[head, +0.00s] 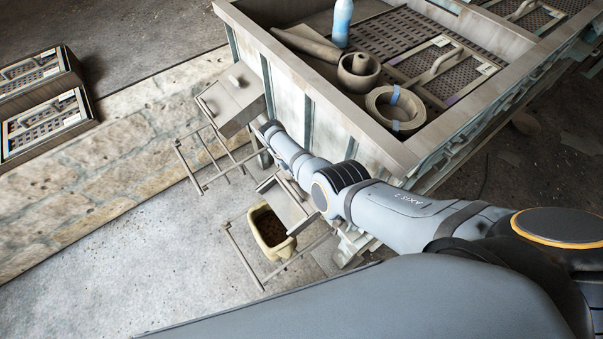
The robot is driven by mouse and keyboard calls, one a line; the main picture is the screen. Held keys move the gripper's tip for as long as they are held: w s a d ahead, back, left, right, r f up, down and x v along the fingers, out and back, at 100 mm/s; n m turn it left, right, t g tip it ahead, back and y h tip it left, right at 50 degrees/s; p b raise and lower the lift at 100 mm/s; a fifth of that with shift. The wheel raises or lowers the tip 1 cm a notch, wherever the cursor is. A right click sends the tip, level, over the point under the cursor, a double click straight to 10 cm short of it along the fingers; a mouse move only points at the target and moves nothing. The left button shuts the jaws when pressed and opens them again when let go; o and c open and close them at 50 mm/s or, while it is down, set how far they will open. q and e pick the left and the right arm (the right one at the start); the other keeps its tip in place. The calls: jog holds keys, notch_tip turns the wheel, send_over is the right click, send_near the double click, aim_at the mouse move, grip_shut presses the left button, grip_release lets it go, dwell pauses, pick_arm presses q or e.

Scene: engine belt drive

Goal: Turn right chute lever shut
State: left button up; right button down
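Two grey chutes stick out from the side of the large machine (305,85). One chute (230,98) is higher and further left in the head view. The other chute (287,207) is lower and further right, partly covered by my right arm. I cannot make out a chute lever; my arm may hide it. My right arm comes in from the right and reaches along the machine's side between the chutes. Its far end (265,131) is close to the wall beside the upper chute. The fingers are too small and hidden to read. My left gripper is not in view.
A yellow bucket (268,235) with dark contents stands below the lower chute. Thin metal frames (205,160) stick out by both chutes. Bare floor (110,270) lies to the left.

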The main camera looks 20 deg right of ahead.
dwell(0.3)
jog(key=c, duration=1.2)
grip_release()
